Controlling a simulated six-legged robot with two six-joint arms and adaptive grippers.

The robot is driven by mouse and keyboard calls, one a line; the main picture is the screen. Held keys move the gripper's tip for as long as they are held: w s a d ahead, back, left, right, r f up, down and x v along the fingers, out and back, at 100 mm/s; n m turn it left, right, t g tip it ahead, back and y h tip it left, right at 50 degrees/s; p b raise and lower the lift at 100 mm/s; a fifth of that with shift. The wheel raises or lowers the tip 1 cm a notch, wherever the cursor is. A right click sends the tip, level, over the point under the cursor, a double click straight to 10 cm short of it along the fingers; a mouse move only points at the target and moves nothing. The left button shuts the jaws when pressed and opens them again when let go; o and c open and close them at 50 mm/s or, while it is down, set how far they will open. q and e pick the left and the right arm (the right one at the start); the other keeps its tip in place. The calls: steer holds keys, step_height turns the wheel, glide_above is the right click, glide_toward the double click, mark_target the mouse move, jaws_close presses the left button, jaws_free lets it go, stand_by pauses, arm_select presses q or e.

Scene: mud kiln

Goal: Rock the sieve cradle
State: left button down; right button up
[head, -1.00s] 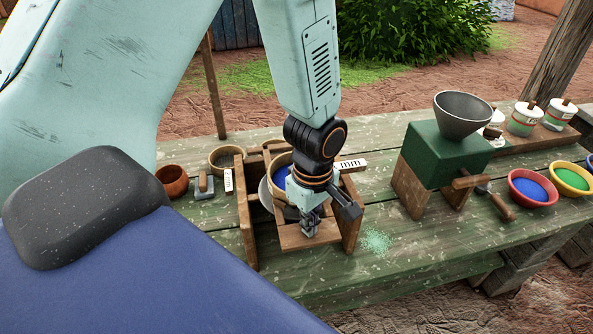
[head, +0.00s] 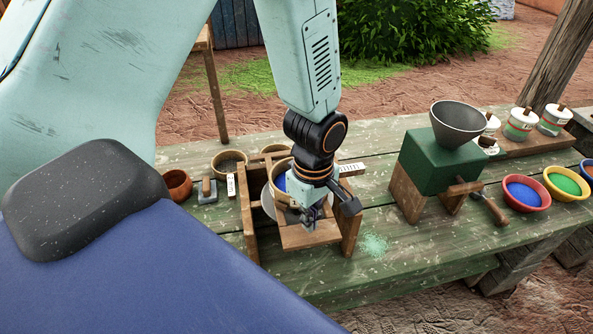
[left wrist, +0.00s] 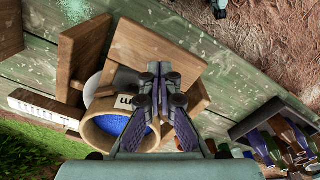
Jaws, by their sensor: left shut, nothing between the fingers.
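The sieve cradle (head: 246,215) is a wooden frame on the green plank table, with upright side boards and a lower front board (head: 308,238). A round wooden sieve (head: 273,188) with blue powder (head: 280,183) sits in it, partly hidden behind my wrist. In the left wrist view the sieve rim (left wrist: 98,127) and blue powder (left wrist: 122,127) show beside my fingers. My left gripper (head: 309,226) is shut and empty, pointing down at the cradle's front board; its fingertips (left wrist: 160,68) appear over that board. I cannot tell whether they touch it. My right gripper is not seen.
A green mill (head: 440,160) with a grey funnel and crank stands right of the cradle, with powder bowls (head: 525,193) beyond. Pale green powder (head: 373,244) lies near the cradle. A clay bowl (head: 178,186) stands left. The table's front strip is clear.

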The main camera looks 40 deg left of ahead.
arm_select(q)
steer(key=shift+w+d+f, duration=0.1)
steer(key=shift+w, duration=0.1)
steer(key=shift+s+f+b, duration=0.25)
steer(key=shift+f+b, duration=0.45)
steer(key=shift+f, duration=0.1)
step_height(320, 180, down, 4)
steer(key=b, duration=0.2)
steer(key=shift+w+r+b, duration=0.15)
steer(key=shift+r+b, duration=0.1)
steer(key=shift+b, duration=0.05)
steer(key=shift+r, duration=0.2)
step_height(320, 180, up, 5)
steer(key=p, duration=0.4)
steer(key=shift+f+p, duration=0.15)
steer(key=shift+p, duration=0.2)
steer(key=shift+r, duration=0.2)
steer(key=shift+f, duration=0.1)
steer(key=shift+w+f, duration=0.1)
